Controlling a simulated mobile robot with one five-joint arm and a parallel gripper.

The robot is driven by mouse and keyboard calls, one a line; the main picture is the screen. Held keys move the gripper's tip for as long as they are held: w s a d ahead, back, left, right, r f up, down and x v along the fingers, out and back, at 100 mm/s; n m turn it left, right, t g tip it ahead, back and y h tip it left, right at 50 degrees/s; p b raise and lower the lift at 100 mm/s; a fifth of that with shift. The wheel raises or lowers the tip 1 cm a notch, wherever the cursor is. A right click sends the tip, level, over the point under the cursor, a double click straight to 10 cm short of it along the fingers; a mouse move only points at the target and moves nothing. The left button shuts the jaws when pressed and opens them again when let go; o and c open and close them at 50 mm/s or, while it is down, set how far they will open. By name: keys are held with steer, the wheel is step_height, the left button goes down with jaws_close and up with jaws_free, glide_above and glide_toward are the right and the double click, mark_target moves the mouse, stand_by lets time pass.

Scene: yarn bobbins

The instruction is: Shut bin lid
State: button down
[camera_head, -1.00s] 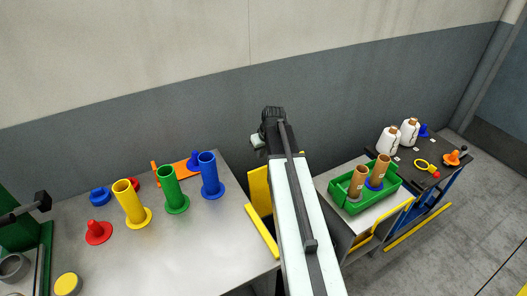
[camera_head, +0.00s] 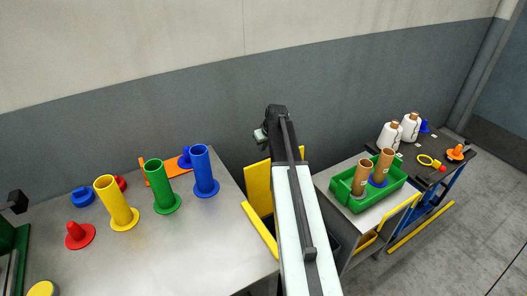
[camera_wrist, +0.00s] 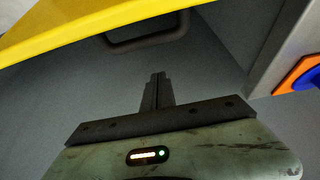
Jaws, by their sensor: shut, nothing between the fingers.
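The yellow bin lid (camera_head: 258,188) stands raised between the two tables, partly hidden behind my arm in the head view. A yellow bin edge (camera_head: 260,230) shows in front of it. In the wrist view the yellow lid (camera_wrist: 110,22) crosses the top, with a dark grey looped handle (camera_wrist: 147,42) below its edge. My gripper (camera_wrist: 157,78) is shut and empty, pointing toward the grey wall below the handle, with no visible contact. In the head view only a pale piece of my gripper (camera_head: 260,136) shows beyond the arm.
The left metal table (camera_head: 190,245) holds yellow, green and blue tubes near its right side. A green crate (camera_head: 345,199) with brown bobbins sits on the right table. White yarn cones (camera_head: 390,136) stand on a dark surface farther right. A wall is behind.

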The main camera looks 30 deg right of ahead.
steer(key=s+p, duration=0.1)
steer(key=s, duration=0.3)
steer(key=shift+a+f, duration=0.1)
